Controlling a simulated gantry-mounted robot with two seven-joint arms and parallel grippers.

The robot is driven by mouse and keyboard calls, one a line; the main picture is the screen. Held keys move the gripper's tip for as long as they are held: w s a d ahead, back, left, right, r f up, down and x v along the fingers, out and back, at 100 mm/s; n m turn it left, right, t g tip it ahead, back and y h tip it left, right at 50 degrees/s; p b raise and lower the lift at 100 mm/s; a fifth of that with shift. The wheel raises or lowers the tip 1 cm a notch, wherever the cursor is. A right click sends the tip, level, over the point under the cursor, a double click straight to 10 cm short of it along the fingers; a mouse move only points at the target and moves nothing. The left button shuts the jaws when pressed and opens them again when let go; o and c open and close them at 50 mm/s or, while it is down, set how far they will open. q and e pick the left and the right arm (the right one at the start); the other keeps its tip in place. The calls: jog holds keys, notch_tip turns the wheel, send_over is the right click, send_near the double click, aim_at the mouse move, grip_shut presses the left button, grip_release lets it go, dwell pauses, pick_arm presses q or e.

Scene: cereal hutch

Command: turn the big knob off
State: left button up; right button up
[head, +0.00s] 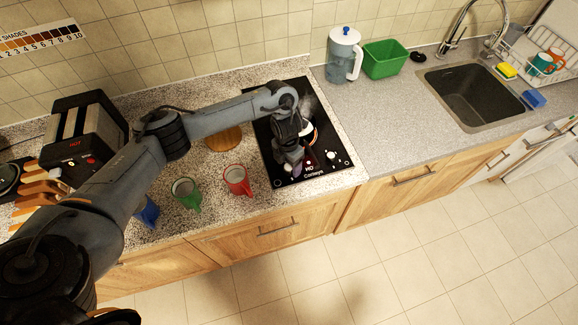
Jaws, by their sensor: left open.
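The black cooktop (264,128) is set into the counter, with lettering along its front edge. A small pale round knob (331,155) shows near its front right, with small marks beside it. My left gripper (293,166) is open and points down over the front middle of the cooktop, near the lettering. The gripper and wrist hide part of the front strip, so I cannot tell whether the big knob lies under the fingers or whether they touch it. A white pot or kettle (307,130) is partly hidden behind the wrist, with faint steam above it.
A red mug (237,180), a green mug (186,193) and a blue mug (148,212) stand left of the cooktop. A pitcher (343,55) and green bin (385,59) stand back right. The right counter front is clear.

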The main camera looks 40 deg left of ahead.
pick_arm(q)
jog(key=shift+f, duration=0.35)
jog(key=c, duration=1.1)
jog(key=shift+o, duration=0.2)
jog(key=shift+r, duration=0.1)
